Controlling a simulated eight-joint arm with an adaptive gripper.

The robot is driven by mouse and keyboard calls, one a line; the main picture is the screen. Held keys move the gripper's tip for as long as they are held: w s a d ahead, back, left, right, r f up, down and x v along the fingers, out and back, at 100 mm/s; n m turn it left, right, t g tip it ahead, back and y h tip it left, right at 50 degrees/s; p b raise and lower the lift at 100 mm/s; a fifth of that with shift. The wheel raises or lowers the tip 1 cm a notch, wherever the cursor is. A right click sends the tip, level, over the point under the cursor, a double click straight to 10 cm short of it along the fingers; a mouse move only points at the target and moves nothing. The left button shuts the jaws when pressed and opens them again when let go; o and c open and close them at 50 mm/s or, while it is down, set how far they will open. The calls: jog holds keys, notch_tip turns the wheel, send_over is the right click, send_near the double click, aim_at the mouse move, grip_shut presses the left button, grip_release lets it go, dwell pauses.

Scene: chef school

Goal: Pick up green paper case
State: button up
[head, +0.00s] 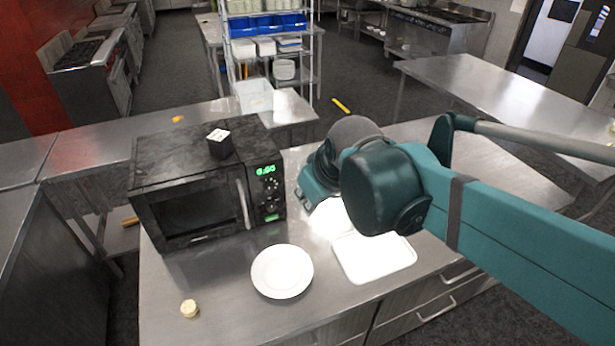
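I cannot make out a green paper case in the head view. My teal arm reaches in from the right over the steel counter (220,308), and its wrist end is just right of the microwave. My gripper's fingers do not show; the arm's own links hide that spot. The counter behind and under the arm is partly hidden too.
A black microwave (190,205) with a small dark cube with a white top (219,142) on it stands left of my arm. A white plate (282,271), a white tray (375,262) and a small cream-coloured item (189,308) lie in front. The front left counter is mostly clear.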

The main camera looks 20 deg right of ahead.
jog(key=w+d+f+n+g, duration=0.15)
jog(key=w+d+n, duration=0.25)
jog(key=w, duration=0.8)
jog(key=w+d+f+n+g, duration=0.15)
jog(key=w+d+n, duration=0.3)
jog(key=w, duration=0.75)
jog(key=w+d+f+n, duration=0.4)
jog(key=w+d+f, duration=0.1)
jog(key=w+f, duration=0.4)
jog(key=w+d+f+n+g, duration=0.1)
jog(key=w+d+f+n, duration=0.3)
jog(key=w+f, duration=0.5)
notch_tip(320, 180, down, 4)
jog(key=shift+w+d+r+y, duration=0.25)
jog(key=shift+d+y, duration=0.05)
jog(key=shift+d, duration=0.4)
jog(key=shift+n, duration=0.25)
jog(key=shift+x, duration=1.3)
jog(key=shift+f, duration=0.1)
jog(key=shift+x, duration=2.5)
